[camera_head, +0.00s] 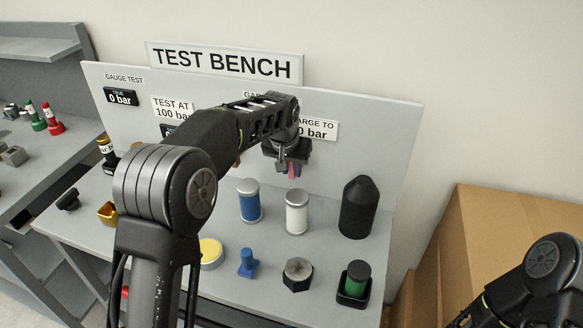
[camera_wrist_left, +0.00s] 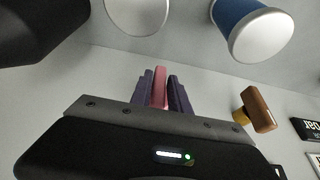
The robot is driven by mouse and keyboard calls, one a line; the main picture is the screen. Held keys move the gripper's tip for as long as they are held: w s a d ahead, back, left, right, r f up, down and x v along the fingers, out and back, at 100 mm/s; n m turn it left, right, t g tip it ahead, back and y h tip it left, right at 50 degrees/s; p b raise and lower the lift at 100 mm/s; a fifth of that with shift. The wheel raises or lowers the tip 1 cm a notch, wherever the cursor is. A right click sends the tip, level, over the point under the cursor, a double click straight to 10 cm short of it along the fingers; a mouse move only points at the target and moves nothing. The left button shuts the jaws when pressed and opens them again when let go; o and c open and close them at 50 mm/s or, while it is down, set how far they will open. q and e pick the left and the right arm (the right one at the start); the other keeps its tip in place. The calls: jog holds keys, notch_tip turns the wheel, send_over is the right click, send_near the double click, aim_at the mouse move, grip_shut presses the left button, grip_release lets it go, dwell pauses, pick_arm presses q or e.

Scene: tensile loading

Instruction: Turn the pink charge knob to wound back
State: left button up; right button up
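The pink charge knob (camera_head: 292,171) shows as a small pink sliver at the bench's back panel, under the "charge to 0 bar" sign, mostly hidden by my left gripper. In the left wrist view the pink knob (camera_wrist_left: 160,88) is a narrow upright bar between two dark purple-grey fingers. My left gripper (camera_head: 287,170) has its fingers close against both sides of the knob, with no clear gap, and looks shut on it. The knob's turn marking is hidden. My right arm shows only at the lower right; its gripper is out of the picture.
Cardboard boxes (camera_head: 500,235) stand right.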

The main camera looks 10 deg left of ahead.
pick_arm(q)
jog(key=shift+o, duration=1.4)
jog(key=b+v, duration=0.1)
jog(key=v, duration=0.6)
jog(key=shift+r, duration=0.35)
jog(key=shift+s, duration=0.2)
